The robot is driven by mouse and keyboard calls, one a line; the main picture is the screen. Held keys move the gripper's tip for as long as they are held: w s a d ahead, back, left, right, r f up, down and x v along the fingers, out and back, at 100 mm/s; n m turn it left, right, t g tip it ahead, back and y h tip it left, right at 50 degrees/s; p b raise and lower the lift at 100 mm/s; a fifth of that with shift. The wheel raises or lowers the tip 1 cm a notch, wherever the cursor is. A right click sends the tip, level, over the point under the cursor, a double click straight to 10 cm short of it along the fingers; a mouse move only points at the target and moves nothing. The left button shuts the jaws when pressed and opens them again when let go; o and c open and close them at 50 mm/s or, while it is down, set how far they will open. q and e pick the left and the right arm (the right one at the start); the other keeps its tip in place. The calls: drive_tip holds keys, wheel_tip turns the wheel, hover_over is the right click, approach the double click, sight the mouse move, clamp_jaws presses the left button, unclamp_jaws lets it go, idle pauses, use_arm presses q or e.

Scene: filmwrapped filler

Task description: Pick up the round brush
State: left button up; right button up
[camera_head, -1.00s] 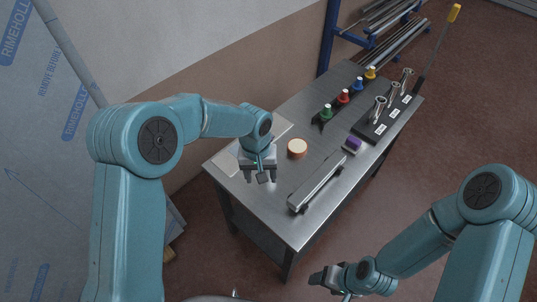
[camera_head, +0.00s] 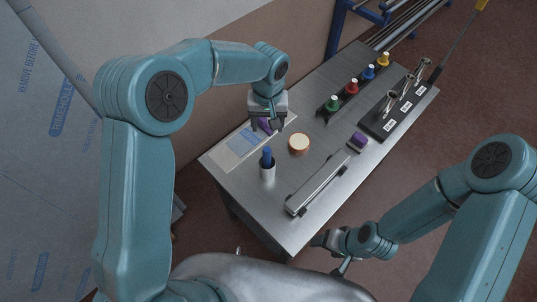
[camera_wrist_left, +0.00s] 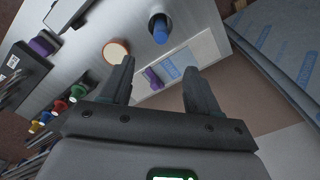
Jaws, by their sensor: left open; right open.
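A round, cream-topped piece with an orange-brown rim (camera_head: 298,144) lies on the metal bench; in the left wrist view it (camera_wrist_left: 116,52) is left of the fingers. A blue-topped item (camera_head: 267,154) stands upright in a pale cup (camera_head: 267,172). A purple piece (camera_head: 265,125) lies on a printed sheet below my left gripper (camera_head: 267,128). I cannot tell for certain which is the round brush. My left gripper is open and empty; in its wrist view, the purple piece (camera_wrist_left: 153,78) shows between the fingers (camera_wrist_left: 159,66). My right gripper (camera_head: 318,240) is open, beyond the bench's front edge.
A long metal bar (camera_head: 318,184) lies on the bench (camera_head: 240,192), with a purple block (camera_head: 358,139) beyond it. A black labelled holder (camera_head: 380,124) holds metal tools.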

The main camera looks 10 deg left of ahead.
use_arm(q)
drive_tip(key=b, duration=0.3)
approach(267, 154)
drive_tip(key=shift+w+a+f, duration=0.15)
drive_tip(key=shift+w+f, duration=0.3)
drive_tip(key=shift+w, duration=0.05)
drive_tip(key=shift+w+a+f, duration=0.2)
drive_tip(key=shift+w+f, duration=0.25)
drive_tip(key=f+b, duration=0.2)
drive_tip(key=f, duration=0.2)
drive_tip(key=shift+s+d+f+b, duration=0.1)
drive_tip(key=shift+s+f+b, duration=0.15)
drive_tip(key=shift+s+b, duration=0.15)
drive_tip(key=shift+f, duration=0.35)
drive_tip(key=shift+w+f, duration=0.2)
drive_tip(key=shift+f, duration=0.25)
wheel_tip(267, 154, down, 5)
drive_tip(key=shift+s+r+b, duration=0.15)
drive_tip(key=shift+r+b, duration=0.05)
drive_tip(key=shift+b, duration=0.95)
drive_tip(key=shift+f, duration=0.1)
drive_tip(key=shift+c, duration=0.9)
drive_tip(key=shift+s+r, duration=0.1)
drive_tip(key=shift+r, duration=0.1)
drive_tip(key=c, duration=0.9)
drive_tip(key=shift+f, duration=0.1)
drive_tip(key=shift+c, duration=0.2)
